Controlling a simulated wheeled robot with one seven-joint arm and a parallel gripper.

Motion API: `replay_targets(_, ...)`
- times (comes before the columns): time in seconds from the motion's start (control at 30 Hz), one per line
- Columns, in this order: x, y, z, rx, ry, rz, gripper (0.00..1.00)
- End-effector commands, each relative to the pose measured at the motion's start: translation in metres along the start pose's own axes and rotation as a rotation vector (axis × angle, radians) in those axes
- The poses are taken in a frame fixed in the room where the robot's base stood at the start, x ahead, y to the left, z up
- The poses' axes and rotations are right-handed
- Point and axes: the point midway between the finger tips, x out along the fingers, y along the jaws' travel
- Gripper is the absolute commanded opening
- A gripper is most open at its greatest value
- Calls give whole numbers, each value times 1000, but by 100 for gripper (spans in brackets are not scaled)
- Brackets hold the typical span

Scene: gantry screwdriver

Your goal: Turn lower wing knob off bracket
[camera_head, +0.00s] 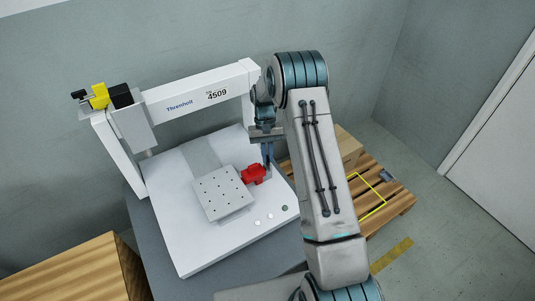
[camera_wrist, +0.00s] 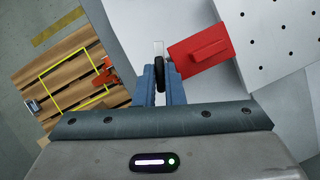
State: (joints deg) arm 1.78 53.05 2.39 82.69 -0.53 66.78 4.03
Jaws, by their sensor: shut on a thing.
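In the wrist view my gripper (camera_wrist: 160,90) is shut on a dark, rounded piece, which I take to be the wing knob (camera_wrist: 160,68). The knob is seen nearly edge-on between the blue fingers. A red block (camera_wrist: 203,52) with a raised bar lies just right of the knob; whether they touch is unclear. In the head view the red block (camera_head: 254,174) sits at the right side of the white machine bed, and my gripper (camera_head: 267,158) reaches down beside it. The knob is hidden there. I cannot tell which part is the bracket.
The white gantry beam (camera_head: 190,94) spans above the bed (camera_head: 190,250), with a yellow and black unit (camera_head: 99,97) at its left. A perforated plate (camera_head: 223,195) lies left of the red block. A wooden pallet (camera_head: 385,205) with a yellow outline stands at right.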

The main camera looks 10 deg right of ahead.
Motion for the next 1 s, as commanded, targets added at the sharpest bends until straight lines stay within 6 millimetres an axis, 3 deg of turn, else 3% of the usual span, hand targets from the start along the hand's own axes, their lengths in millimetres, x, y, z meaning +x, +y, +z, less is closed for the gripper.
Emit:
replay_targets(0.5, -1, -3, 0, -310, 2, 128, 0)
replay_targets(1.0, 0, -3, 0, -367, 2, 152, 0)
